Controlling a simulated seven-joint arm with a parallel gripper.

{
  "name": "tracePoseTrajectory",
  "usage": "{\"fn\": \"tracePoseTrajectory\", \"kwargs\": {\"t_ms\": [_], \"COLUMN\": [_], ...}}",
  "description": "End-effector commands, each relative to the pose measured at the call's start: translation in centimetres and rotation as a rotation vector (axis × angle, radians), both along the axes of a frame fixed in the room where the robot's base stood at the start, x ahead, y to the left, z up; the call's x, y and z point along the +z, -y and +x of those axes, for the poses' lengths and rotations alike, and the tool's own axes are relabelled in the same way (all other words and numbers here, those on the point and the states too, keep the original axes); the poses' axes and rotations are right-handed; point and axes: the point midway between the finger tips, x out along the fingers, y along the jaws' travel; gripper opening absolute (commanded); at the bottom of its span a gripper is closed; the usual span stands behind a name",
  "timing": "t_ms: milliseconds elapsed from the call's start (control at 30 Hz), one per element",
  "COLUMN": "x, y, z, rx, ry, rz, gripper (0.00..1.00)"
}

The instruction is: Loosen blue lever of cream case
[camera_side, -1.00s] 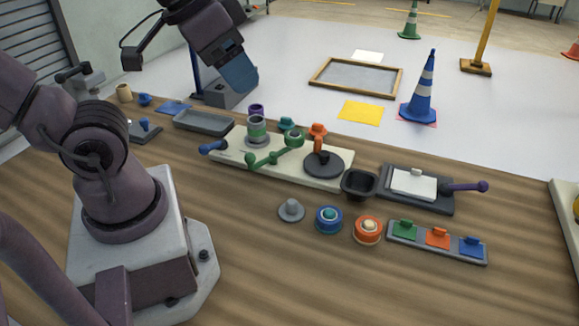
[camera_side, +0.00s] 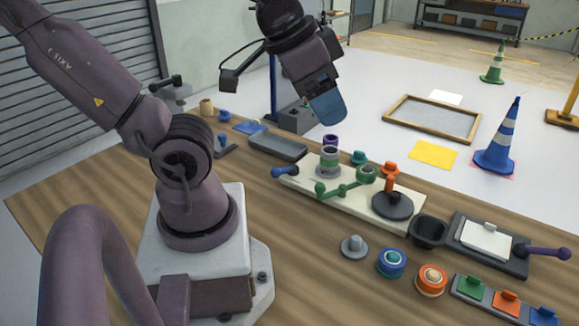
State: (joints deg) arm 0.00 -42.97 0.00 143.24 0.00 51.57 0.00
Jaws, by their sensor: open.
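The cream case (camera_side: 398,213) is a long, low, flat block on the wooden table. A blue lever (camera_side: 285,172) with a round knob sticks out from its left end.
A grey tray (camera_side: 278,147) lies behind the lever. A black cup (camera_side: 428,232) and a dark plate with a purple lever (camera_side: 548,252) stand to the right. In front are a grey knob (camera_side: 354,247), round blue (camera_side: 391,262) and orange (camera_side: 432,279) pieces.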

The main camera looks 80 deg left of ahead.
Motion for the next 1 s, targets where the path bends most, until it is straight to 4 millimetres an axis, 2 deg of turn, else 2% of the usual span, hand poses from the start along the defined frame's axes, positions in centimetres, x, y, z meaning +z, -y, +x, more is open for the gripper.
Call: {"fn": "tracePoseTrajectory", "kwargs": {"t_ms": [467, 567, 667, 767, 900, 1000], "x": [0.0, -0.3, -1.8, -3.9, -7.3, -10.0], "y": [0.0, -0.6, -2.1, -4.7, -9.6, -13.4], "z": [0.0, 0.1, 0.5, 1.2, 1.9, 1.7], "rx": [0.001, 0.03, 0.1, 0.209, 0.38, 0.494], "ry": [0.0, -0.018, -0.096, -0.203, -0.338, -0.42], "rz": [0.0, 0.0, -0.012, -0.033, -0.063, -0.077], "gripper": [0.54, 0.54, 0.54, 0.54, 0.54, 0.54]}}
